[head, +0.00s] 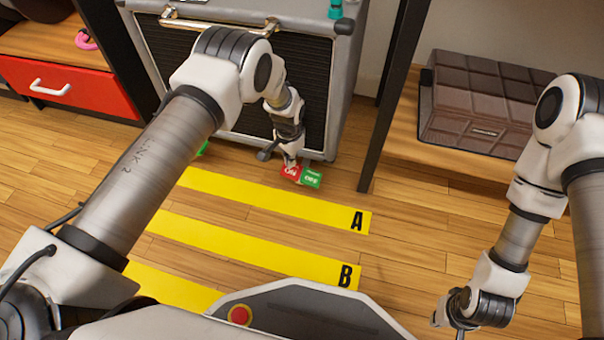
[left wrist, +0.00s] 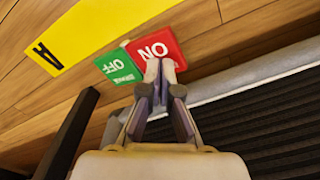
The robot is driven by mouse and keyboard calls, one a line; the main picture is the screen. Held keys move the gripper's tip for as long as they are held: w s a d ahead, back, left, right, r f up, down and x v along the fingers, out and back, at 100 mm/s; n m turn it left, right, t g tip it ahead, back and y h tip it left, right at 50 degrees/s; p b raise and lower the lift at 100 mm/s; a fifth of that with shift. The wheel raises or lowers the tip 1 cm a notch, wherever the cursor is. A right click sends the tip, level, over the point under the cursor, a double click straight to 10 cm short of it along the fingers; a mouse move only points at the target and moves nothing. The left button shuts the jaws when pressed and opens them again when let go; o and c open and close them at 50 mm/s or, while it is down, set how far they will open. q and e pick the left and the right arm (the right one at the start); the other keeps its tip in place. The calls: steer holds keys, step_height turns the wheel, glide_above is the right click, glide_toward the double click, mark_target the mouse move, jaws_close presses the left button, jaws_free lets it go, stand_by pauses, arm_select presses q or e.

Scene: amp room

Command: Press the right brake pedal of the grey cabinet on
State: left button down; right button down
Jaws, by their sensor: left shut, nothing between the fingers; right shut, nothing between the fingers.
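The right brake pedal (head: 301,176) lies on the floor at the foot of the grey cabinet (head: 343,85), near its right front corner. It has a red ON half and a green OFF half, and it also shows in the left wrist view (left wrist: 118,66). My left gripper (head: 290,162) points down with its fingers shut and empty. Its tips (left wrist: 160,66) overlap the cabinet-side edge of the red ON half; I cannot tell whether they touch it. My right gripper (head: 446,322) is shut, low at the right, away from the cabinet.
A green piece (head: 203,148) shows at the cabinet's left, mostly hidden by my left arm. Yellow floor strips marked A (head: 300,208) and B (head: 270,254) lie in front. A dark shelf post (head: 392,100) stands close right of the cabinet. A red drawer (head: 75,92) is at left.

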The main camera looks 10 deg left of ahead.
arm_select(q)
steer(key=shift+f+b, duration=1)
steer(key=shift+f, duration=0.4)
stand_by(0.4)
step_height(320, 180, up, 7)
steer(key=p, duration=0.6)
steer(key=shift+r, duration=0.1)
stand_by(0.4)
